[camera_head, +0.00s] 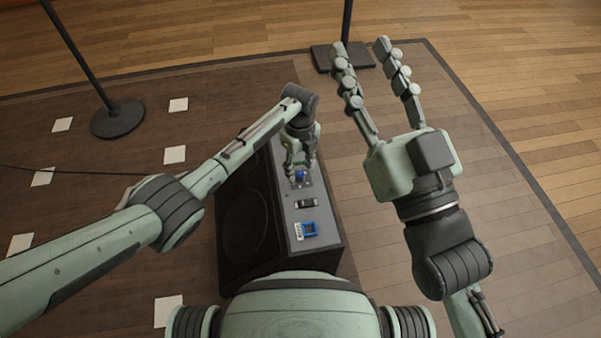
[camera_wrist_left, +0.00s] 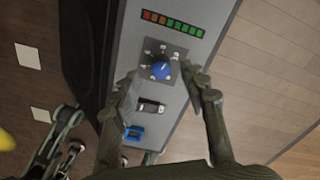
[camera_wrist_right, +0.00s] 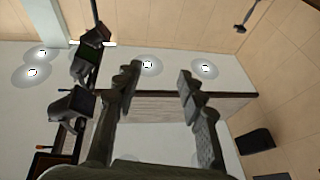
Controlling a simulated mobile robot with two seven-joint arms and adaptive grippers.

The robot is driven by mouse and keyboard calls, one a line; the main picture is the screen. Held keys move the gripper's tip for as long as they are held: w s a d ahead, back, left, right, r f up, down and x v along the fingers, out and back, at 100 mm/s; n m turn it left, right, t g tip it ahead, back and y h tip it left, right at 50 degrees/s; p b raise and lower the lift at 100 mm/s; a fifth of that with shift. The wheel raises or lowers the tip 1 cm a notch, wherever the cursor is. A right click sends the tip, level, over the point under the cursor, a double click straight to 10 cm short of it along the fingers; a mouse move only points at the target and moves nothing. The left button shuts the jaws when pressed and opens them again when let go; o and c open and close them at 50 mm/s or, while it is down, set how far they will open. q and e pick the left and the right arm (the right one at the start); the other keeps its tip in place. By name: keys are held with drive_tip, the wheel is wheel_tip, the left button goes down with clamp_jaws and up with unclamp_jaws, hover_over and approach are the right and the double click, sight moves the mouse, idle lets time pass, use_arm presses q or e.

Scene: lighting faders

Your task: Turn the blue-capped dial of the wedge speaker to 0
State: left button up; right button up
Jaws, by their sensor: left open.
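The wedge speaker (camera_head: 264,262) stands on the dark floor in front of me, with a grey control panel on top. Its blue-capped dial (camera_head: 301,176) sits on a square plate with small marks around it; it also shows in the left wrist view (camera_wrist_left: 160,70), with a pale pointer line on the cap. My left gripper (camera_head: 301,168) is open over the panel, one finger on each side of the dial; I cannot tell whether they touch it. My right gripper (camera_head: 365,50) is open and empty, raised to the right of the speaker.
The panel also carries a dark switch (camera_head: 306,203), a blue-framed part (camera_head: 309,230) and a red-to-green light strip (camera_wrist_left: 172,23). Stand bases (camera_head: 118,118) and (camera_head: 342,57) rest on the floor behind. Pale paper squares lie to the left.

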sight(300, 177)
use_arm(q)
drive_tip(key=shift+f+b, duration=0.3)
drive_tip(key=shift+f, duration=0.95)
use_arm(e)
drive_tip(key=shift+s+d+r+t, duration=0.1)
drive_tip(key=shift+d+r+t, duration=0.1)
drive_tip(key=shift+r+t, duration=0.25)
drive_tip(key=shift+s+d+r+t, duration=0.1)
drive_tip(key=shift+d+r+t, duration=0.05)
drive_tip(key=shift+r+t, duration=0.3)
use_arm(q)
clamp_jaws()
